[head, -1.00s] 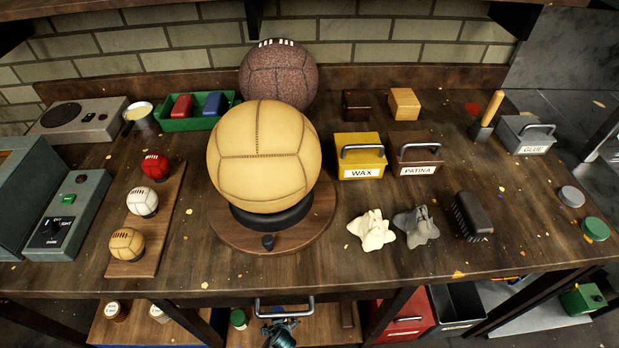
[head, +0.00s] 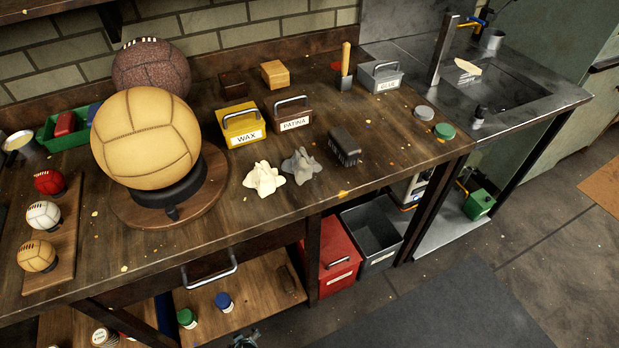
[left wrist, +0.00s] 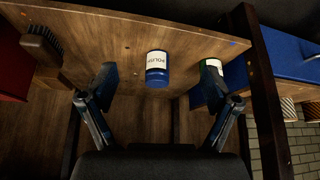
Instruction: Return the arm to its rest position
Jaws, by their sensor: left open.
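My left gripper (left wrist: 158,88) is open and empty in the left wrist view, its two dark fingers spread apart. A blue jar with a white label (left wrist: 157,68) stands out beyond the fingers, in the gap between them. In the head view only a small part of my left gripper (head: 245,340) shows at the bottom edge, below the bench top and in front of the lower shelf (head: 245,312). The blue-lidded jar (head: 224,302) and a green-lidded jar (head: 187,318) stand on that shelf. My right gripper is not in view.
The bench (head: 225,222) carries a tan leather ball (head: 146,138) on a round stand, a yellow wax box (head: 241,126) and a patina box (head: 289,117). A drawer handle (head: 210,272) juts from the bench front. A red bin (head: 332,262) stands below. The floor mat (head: 450,310) is clear.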

